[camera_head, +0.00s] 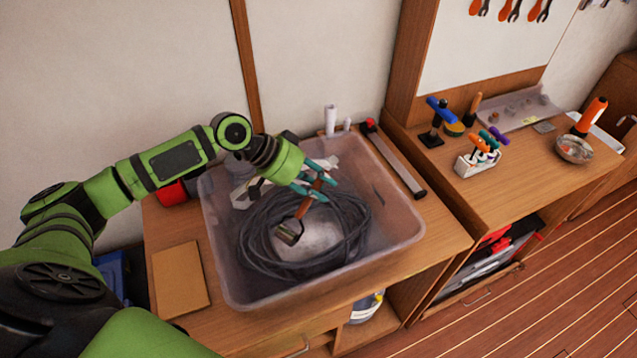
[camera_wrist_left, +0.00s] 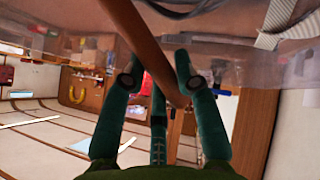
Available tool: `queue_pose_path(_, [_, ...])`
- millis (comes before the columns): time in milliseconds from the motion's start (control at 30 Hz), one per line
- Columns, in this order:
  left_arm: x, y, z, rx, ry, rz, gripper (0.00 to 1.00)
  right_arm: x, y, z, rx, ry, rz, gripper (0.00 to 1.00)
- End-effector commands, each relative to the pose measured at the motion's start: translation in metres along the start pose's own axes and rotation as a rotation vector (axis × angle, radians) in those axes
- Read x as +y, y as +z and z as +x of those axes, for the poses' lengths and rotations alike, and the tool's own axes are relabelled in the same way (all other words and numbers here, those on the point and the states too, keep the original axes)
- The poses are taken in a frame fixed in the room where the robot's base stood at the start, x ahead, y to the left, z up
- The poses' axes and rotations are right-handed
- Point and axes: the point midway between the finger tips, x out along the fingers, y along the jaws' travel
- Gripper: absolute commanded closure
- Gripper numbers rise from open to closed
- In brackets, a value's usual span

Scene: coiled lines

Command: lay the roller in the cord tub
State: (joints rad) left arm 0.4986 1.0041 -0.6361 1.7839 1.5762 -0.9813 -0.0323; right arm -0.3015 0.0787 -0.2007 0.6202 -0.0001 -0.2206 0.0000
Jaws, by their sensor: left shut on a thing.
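My left gripper (camera_head: 318,182) reaches into the clear plastic cord tub (camera_head: 408,236) from the back left and is shut on the roller. The roller's brown handle (camera_head: 309,199) slants between the teal fingers, and its dark, metallic-looking head (camera_head: 289,232) points down toward the front left, over the coiled dark cord (camera_head: 357,236). I cannot tell whether the head touches the coil. In the left wrist view, the handle (camera_wrist_left: 143,42) runs diagonally across the gripper (camera_wrist_left: 160,85). My right gripper is not in view.
The tub stands on a wooden bench and also holds pale straps (camera_head: 243,193). A brown board (camera_head: 180,279) lies left of it. A long grey bar (camera_head: 398,160) lies to the right. Another bench carries a white tool holder (camera_head: 474,166) and a bowl (camera_head: 574,150).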

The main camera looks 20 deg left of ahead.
Motion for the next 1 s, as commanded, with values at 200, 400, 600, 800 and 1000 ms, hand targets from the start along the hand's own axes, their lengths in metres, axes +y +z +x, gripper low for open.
queue_pose_path(200, [0.0,-0.001,-0.001,0.001,0.0,0.0,0.66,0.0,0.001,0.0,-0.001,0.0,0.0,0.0])
queue_pose_path(400, [0.0,-0.001,-0.001,0.001,0.0,0.0,0.42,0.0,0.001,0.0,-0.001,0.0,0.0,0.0])
queue_pose_path(600, [0.0,0.0,-0.001,0.0,0.0,0.0,0.42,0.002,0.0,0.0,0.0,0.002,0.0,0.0])
queue_pose_path(800, [-0.001,0.0,-0.022,0.001,-0.004,0.0,0.42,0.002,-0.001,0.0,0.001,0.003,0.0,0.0])
queue_pose_path(1000, [-0.001,0.001,-0.065,-0.001,-0.005,-0.001,0.42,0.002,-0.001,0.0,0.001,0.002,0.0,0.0])
